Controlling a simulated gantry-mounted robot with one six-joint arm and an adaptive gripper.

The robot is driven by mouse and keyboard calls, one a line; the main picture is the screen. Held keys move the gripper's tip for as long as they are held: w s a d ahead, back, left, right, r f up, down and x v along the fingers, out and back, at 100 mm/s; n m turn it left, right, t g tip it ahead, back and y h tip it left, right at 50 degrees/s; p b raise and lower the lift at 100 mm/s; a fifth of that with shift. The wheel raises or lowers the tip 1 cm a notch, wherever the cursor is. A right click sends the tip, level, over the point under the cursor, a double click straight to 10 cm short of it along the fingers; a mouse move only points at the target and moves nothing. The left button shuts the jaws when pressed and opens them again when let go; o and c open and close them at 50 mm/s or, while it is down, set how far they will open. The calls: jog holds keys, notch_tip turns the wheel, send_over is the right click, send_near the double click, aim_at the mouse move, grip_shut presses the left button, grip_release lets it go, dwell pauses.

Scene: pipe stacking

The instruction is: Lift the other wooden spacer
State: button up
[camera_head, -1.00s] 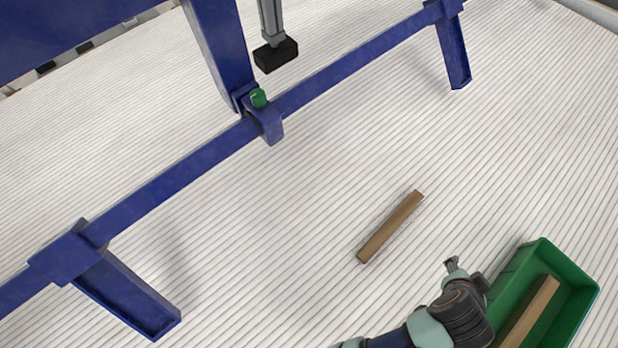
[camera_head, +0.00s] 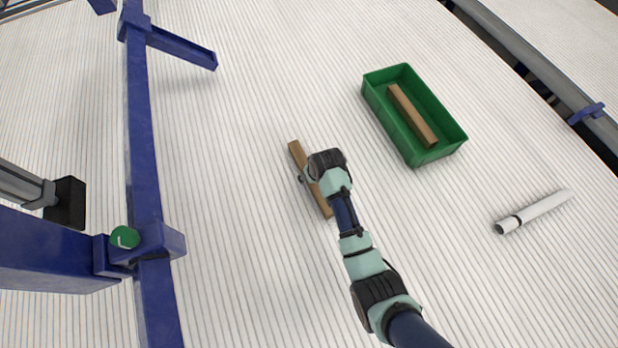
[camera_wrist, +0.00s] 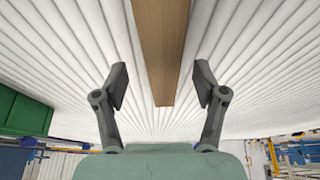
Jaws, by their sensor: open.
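One wooden spacer (camera_head: 297,152) lies on the white ribbed surface, partly hidden under my arm's wrist in the head view. In the wrist view the spacer (camera_wrist: 161,50) runs up from the middle between the two fingers, with its near end visible. My gripper (camera_wrist: 161,85) is open, with one finger on each side of the spacer and a gap to both. In the head view my gripper (camera_head: 305,178) is over the spacer's middle, mostly hidden by the wrist. Another wooden spacer (camera_head: 411,114) lies inside the green bin (camera_head: 447,133).
A white pipe (camera_head: 540,209) with a dark band lies at the right. A blue frame (camera_head: 142,130) with feet stands at the left, with a green knob (camera_head: 124,237) on it. A grey rail (camera_head: 530,55) runs along the upper right. The surface around the spacer is clear.

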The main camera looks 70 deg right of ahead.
jog(key=b+x, duration=0.1)
jog(key=x, duration=0.3)
jog(key=shift+a+b, duration=0.2)
jog(key=shift+b, duration=0.15)
grip_shut()
notch_tip(320, 180, up, 20)
jog(key=p, duration=0.8)
